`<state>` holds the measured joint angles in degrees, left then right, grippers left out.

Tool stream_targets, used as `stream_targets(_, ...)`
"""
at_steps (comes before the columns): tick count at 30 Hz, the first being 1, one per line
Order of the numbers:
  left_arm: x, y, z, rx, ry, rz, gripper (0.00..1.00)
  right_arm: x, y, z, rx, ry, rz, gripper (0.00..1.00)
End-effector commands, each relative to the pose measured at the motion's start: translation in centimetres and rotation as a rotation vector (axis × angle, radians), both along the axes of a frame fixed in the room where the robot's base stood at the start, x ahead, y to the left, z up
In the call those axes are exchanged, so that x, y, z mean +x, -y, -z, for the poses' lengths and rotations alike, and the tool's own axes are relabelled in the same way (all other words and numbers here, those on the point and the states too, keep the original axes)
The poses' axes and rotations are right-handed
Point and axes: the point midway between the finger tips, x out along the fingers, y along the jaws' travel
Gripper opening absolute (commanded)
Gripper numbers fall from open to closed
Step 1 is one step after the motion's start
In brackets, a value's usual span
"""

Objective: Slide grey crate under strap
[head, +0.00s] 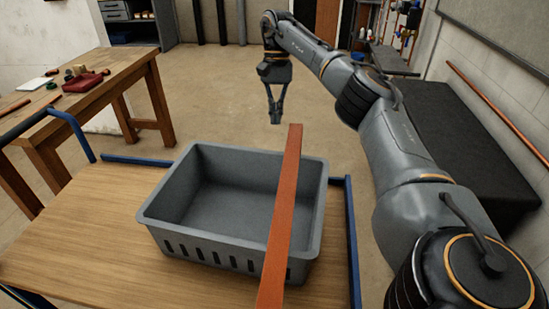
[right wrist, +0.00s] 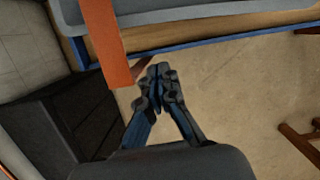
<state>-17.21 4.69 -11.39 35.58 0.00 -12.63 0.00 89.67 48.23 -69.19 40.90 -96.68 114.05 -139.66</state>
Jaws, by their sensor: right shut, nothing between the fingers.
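The grey crate (head: 215,240) is an open, empty bin with slots low in its front wall. It stands on a wooden cart top (head: 90,235). The orange strap (head: 283,215) runs front to back over the crate's right part, crossing above both rims. My right gripper (head: 276,120) is shut and empty, beyond the crate's back rim and the strap's far end. In the right wrist view the shut fingertips (right wrist: 160,75) are beside the strap's end (right wrist: 105,45), apart from the crate rim (right wrist: 200,12). My left gripper is out of view.
Blue rails (head: 352,240) edge the cart. A wooden workbench (head: 100,95) with tools and a red item stands at the left. A black box-like bench (head: 440,135) is along the right wall. The floor behind the cart is clear.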

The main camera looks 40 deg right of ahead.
Motion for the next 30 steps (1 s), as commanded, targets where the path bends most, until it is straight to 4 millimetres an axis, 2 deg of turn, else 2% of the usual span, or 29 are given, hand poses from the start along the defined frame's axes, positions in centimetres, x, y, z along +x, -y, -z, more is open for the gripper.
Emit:
stream_targets(14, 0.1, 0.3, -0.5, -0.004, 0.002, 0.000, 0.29, -1.8, -1.6, 9.2, 0.000, -0.006, -0.001, 0.00)
stream_targets(24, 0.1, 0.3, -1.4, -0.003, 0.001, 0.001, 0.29, -4.0, -4.1, 8.9, -0.001, -0.001, -0.001, 0.00)
stream_targets(30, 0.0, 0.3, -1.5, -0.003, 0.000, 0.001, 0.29, -4.4, -4.5, 9.0, 0.000, -0.002, 0.001, 0.00)
